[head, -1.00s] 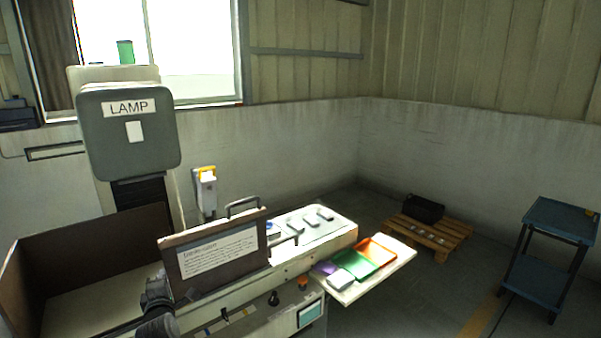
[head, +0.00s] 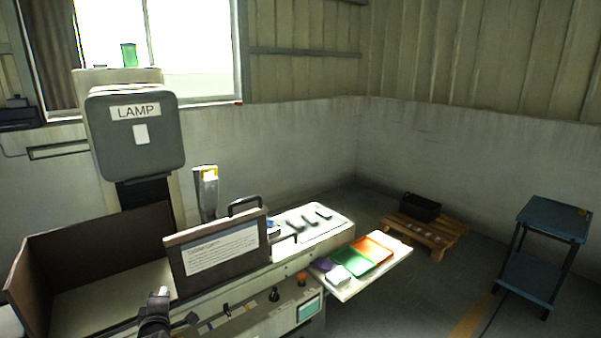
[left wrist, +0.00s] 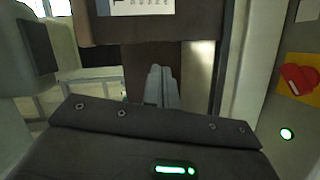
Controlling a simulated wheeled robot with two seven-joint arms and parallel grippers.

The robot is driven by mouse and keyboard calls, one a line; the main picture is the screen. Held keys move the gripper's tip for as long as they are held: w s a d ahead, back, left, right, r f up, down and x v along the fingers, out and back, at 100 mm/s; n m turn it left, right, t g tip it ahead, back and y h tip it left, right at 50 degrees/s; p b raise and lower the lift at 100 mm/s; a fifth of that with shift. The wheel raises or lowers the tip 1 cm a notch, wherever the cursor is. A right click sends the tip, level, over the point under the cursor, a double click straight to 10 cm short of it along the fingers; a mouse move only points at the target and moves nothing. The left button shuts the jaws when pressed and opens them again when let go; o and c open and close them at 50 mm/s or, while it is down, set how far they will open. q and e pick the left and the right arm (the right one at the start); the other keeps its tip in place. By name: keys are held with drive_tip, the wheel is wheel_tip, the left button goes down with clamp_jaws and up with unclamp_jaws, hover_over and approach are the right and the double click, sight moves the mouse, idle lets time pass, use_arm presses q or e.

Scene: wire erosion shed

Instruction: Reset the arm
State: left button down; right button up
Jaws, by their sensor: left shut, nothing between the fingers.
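My left gripper (head: 158,298) is low in the head view, in front of the machine's brown-sided tank and left of the upright panel with a printed sheet. Its fingers are together with nothing held. In the left wrist view the shut fingers (left wrist: 161,82) point away from the dark gripper body, towards a brown surface below a printed sheet. I cannot tell how far they are from it. My right gripper is not seen in either view.
The printed panel (head: 216,255) stands close right of my left gripper. The lamp head (head: 138,160) is above the tank wall (head: 28,285). A side shelf (head: 345,292) holds coloured trays. A pallet (head: 440,238) and blue trolley (head: 556,215) stand right, with open floor between.

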use_arm(q)
drive_tip(key=s+d+f+m+g+h, duration=0.2)
drive_tip(key=s+d+f+m+g, duration=0.3)
drive_tip(key=s, duration=0.6)
drive_tip(key=s+d+f+m+g+h, duration=0.1)
drive_tip(key=s+d+f+m+h, duration=0.15)
drive_tip(key=s+f+m, duration=0.7)
drive_tip(key=s+d+m+g+h, duration=0.1)
drive_tip(key=s+d+m+g, duration=0.2)
drive_tip(key=s, duration=0.8)
drive_tip(key=s+d+m+g, duration=0.2)
drive_tip(key=s+m+g, duration=0.15)
drive_tip(key=s, duration=0.75)
wheel_tip(320, 180, down, 29)
drive_tip(key=s+b, duration=0.2)
drive_tip(key=b, duration=0.1)
drive_tip(key=s+a+f+g+b, duration=0.2)
drive_tip(key=s+f, duration=1.3)
drive_tip(key=f, duration=0.2)
drive_tip(key=shift+s+a+m, duration=0.25)
drive_tip(key=shift+s+m, duration=0.05)
